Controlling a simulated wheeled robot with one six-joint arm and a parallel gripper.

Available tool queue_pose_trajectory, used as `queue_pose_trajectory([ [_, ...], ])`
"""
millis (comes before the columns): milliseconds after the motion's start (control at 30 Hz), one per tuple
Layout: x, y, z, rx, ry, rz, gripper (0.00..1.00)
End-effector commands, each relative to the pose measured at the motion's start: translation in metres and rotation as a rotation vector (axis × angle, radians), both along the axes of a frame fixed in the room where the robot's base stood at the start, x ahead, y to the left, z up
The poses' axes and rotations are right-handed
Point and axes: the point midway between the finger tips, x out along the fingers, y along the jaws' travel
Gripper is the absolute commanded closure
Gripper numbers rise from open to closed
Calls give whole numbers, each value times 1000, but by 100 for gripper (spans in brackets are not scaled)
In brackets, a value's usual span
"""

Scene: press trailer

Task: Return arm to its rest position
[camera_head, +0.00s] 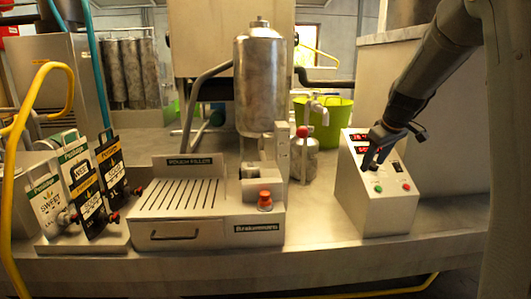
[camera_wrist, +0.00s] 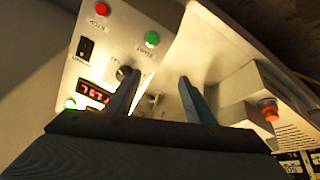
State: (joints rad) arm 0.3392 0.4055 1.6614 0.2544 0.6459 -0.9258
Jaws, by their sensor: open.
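My arm reaches in from the upper right of the head view. My gripper (camera_head: 374,165) is at the front panel of the white control box (camera_head: 387,212), over its knobs and displays. In the wrist view my gripper (camera_wrist: 158,84) has its two blue fingers apart with nothing between them. The left finger overlaps a dark knob (camera_wrist: 123,73) on the panel; I cannot tell whether they touch. The panel also has a red button (camera_wrist: 102,9), a green button (camera_wrist: 152,39), a black switch (camera_wrist: 86,47) and a lit red display (camera_wrist: 94,93).
The pouch filler (camera_head: 180,214) stands left of the box, with an orange-red button (camera_head: 265,201) and a steel tank (camera_head: 260,82) behind. Several pouches (camera_head: 80,180) stand in a rack at left. A green bucket (camera_head: 325,120) is behind. Bare counter (camera_head: 310,222) lies between filler and box.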

Motion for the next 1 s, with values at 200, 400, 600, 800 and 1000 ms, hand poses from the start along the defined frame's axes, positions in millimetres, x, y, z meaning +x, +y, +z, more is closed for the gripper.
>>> queue_pose_trajectory([
  [200, -108, 98, -46, 88, 169, -124, 51],
  [400, -225, 160, -84, 119, 316, -253, 51],
  [600, -325, 191, -111, 113, 418, -360, 51],
  [800, -368, 199, -122, 103, 459, -410, 51],
  [1000, -372, 199, -124, 102, 463, -416, 54],
])
